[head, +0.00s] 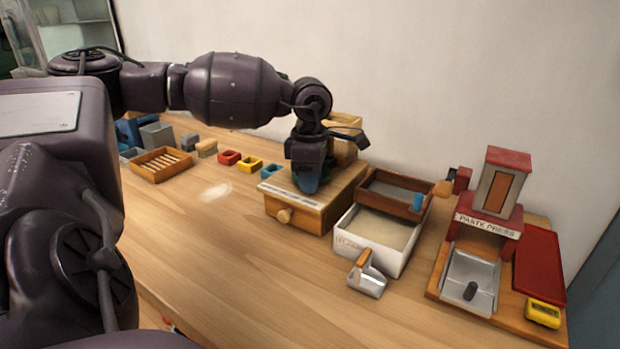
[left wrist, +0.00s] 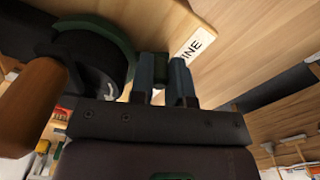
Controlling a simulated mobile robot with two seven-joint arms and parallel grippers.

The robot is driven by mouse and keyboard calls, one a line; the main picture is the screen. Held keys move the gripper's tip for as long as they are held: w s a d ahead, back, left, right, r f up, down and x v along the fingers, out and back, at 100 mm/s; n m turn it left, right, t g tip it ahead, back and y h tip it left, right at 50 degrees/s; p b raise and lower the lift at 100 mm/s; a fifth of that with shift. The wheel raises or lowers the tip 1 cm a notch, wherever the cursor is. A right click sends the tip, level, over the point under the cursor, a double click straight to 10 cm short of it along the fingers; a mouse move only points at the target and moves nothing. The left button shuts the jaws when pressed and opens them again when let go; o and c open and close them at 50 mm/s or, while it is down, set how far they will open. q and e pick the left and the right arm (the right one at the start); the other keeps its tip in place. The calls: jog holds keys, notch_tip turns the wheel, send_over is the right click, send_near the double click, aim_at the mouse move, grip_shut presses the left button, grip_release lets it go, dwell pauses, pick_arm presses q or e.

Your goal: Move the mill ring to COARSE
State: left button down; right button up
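The mill is a wooden box (head: 297,219) with a round knob and a pale label strip on its front edge. My left gripper (head: 306,181) points down over the mill top and hides most of it in the head view. In the left wrist view, the green mill ring (left wrist: 122,42) curves around a dark centre with a white arrow. Its green tab (left wrist: 160,70) sits between the two blue fingers of my left gripper (left wrist: 162,80), which look closed against its sides. The tab is beside the "FINE" label (left wrist: 190,46). The COARSE mark is not readable. My right gripper is not seen.
A white box (head: 371,251) with a brown tray (head: 392,197) behind it, a metal scoop (head: 367,281) and the paste press (head: 489,225) stand right of the mill. Small coloured bins (head: 248,165) and a slatted tray (head: 161,164) are left. The front table is clear.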

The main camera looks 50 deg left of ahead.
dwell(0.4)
pick_arm(q)
jog(key=shift+s+a+r+m, duration=0.1)
jog(key=shift+s+a+m, duration=0.15)
jog(key=shift+m, duration=0.25)
jog(key=shift+s+a+m+p, duration=0.3)
jog(key=shift+m+p, duration=0.25)
jog(key=shift+m, duration=0.15)
jog(key=m, duration=0.1)
jog(key=a+m, duration=0.1)
jog(key=shift+s+a+m+p, duration=0.15)
jog(key=shift+s+m+p, duration=0.15)
jog(key=shift+s+p, duration=0.1)
jog(key=shift+s+a+m, duration=0.1)
jog(key=shift+a+m, duration=0.4)
jog(key=shift+m, duration=0.4)
jog(key=shift+s+a+m+p, duration=0.1)
jog(key=shift+a+m+p, duration=0.2)
jog(key=shift+a+m, duration=0.95)
jog(key=shift+m, duration=0.55)
jog(key=shift+a+m, duration=0.25)
jog(key=shift+m, duration=0.55)
jog(key=shift+a, duration=0.1)
